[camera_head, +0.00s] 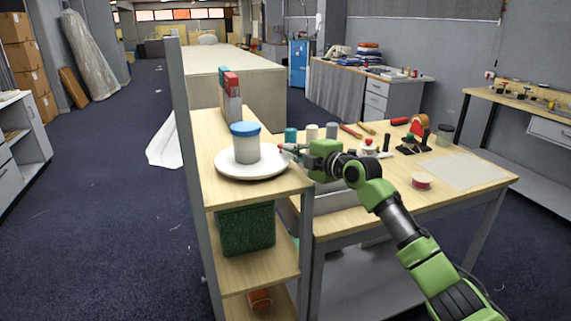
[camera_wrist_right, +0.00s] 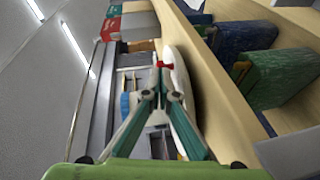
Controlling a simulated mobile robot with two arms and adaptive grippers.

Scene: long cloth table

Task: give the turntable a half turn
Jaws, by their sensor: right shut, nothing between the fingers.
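The turntable (camera_head: 228,167) is a round white disc on the top board of a wooden shelf unit. A white jar with a blue lid (camera_head: 246,145) stands upright on it, near its middle. The turntable also shows edge-on in the right wrist view (camera_wrist_right: 178,75), partly behind my fingers. My right gripper (camera_head: 284,148) is at the right edge of the disc, its fingers pointing left. Its red fingertips (camera_wrist_right: 163,65) are together and empty, close to the rim; I cannot tell whether they touch it. My left gripper is not in view.
Red and teal-topped boxes (camera_head: 231,96) stand behind the turntable on the same board. A dark green bin (camera_head: 247,228) sits on the shelf below. A grey post rises at the shelf's left.

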